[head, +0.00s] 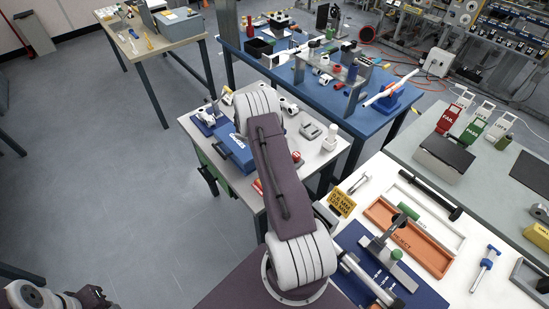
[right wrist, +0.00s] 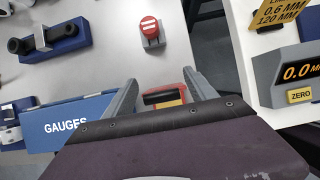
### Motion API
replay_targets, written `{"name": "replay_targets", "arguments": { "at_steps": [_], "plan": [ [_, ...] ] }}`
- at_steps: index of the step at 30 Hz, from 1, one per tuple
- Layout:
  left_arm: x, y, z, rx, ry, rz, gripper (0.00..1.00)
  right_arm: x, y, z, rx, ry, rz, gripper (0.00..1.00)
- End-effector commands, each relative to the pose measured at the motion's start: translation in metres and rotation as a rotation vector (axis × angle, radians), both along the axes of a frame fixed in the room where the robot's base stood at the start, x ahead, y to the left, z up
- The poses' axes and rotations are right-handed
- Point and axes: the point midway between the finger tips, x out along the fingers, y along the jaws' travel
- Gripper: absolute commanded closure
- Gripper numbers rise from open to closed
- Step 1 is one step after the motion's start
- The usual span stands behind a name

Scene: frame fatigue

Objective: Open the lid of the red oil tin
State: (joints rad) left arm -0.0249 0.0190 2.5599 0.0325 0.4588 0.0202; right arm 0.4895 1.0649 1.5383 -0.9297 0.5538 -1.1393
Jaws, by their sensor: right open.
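The red oil tin (right wrist: 165,98) shows in the right wrist view as a red block with a dark rounded bar on top and a yellow patch. My right gripper (right wrist: 159,80) is open, one grey finger on each side of it. I cannot tell whether the fingers touch it or how high they are. My own wrist hides its lower part. In the head view a red piece (head: 258,187), probably the tin, peeks out left of my right arm, which hides the right gripper. My left arm shows at the bottom left, without its gripper.
A blue GAUGES box (right wrist: 68,124) lies left of the tin and also shows in the head view (head: 238,154). A display with a ZERO button (right wrist: 290,75) is on the right. Pale tabletop is free between them.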

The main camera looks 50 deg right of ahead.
Motion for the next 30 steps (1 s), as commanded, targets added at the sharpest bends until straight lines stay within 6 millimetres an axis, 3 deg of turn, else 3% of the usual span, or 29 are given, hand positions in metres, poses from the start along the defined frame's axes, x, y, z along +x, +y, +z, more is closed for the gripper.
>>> {"name": "replay_targets", "arguments": {
  "at_steps": [4, 15, 30],
  "plan": [
    [0.000, 0.000, -0.001, 0.000, 0.000, 0.000, 0.64, 0.002, 0.004, 0.011, -0.001, -0.003, 0.002, 0.35],
    [0.000, 0.000, -0.006, 0.000, 0.000, 0.000, 0.64, 0.005, 0.035, 0.074, 0.001, -0.001, 0.000, 0.35],
    [0.000, 0.000, -0.006, 0.000, 0.000, 0.000, 0.64, 0.005, 0.038, 0.080, 0.002, 0.001, 0.000, 0.35]
  ]
}}
